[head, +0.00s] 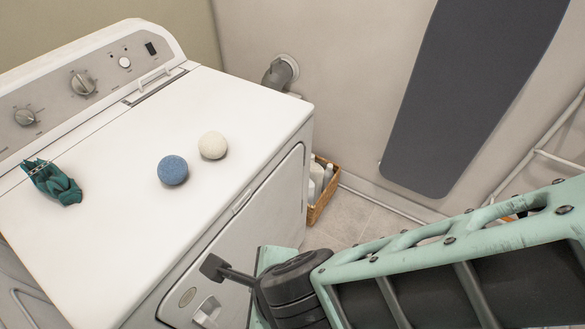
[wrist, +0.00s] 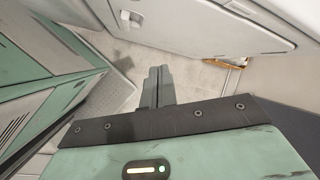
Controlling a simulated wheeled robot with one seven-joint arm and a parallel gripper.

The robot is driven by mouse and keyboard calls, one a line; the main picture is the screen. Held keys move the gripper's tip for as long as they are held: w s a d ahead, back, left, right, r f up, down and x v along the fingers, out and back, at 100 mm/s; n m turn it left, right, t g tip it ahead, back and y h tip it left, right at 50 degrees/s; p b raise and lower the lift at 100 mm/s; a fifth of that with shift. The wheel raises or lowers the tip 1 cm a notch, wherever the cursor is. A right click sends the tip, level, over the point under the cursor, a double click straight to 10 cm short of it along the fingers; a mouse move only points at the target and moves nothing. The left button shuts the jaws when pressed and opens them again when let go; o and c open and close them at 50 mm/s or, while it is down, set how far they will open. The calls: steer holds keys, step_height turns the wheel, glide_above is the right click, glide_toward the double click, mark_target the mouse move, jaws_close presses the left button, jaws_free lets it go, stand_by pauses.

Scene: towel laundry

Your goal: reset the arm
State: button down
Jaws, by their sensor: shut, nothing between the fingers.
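My gripper (wrist: 158,84) shows in the wrist view with its two dark fingers together and nothing between them. It hangs over the tile floor, apart from the white machine. In the head view my arm reaches in from the lower right, and a dark part of it sits in front of the machine's lower front. The fingertips cannot be made out clearly there.
The white machine (head: 110,245) stands at left, bearing a blue ball (head: 172,170), a cream ball (head: 213,145) and a dark green cloth (head: 52,183). A wicker basket (head: 322,200) with bottles stands beside it. A grey ironing board (head: 465,95) leans on the wall.

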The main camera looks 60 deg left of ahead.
steer(key=w+d+r+n, duration=0.8)
steer(key=w+d+r, duration=0.25)
steer(key=w, duration=0.35)
steer(key=w+d+r+n+t+h, duration=0.1)
steer(key=w+d+r+n+h, duration=0.1)
steer(key=d, duration=1)
steer(key=w+d+r+n+t+h, duration=0.1)
steer(key=w+d+r+n+h, duration=0.1)
steer(key=d, duration=1)
steer(key=shift+w+d+r+n+h, duration=0.3)
steer(key=shift+w+r+n, duration=0.4)
steer(key=shift+w, duration=0.5)
steer(key=shift+a+f, duration=0.1)
steer(key=shift+a, duration=0.05)
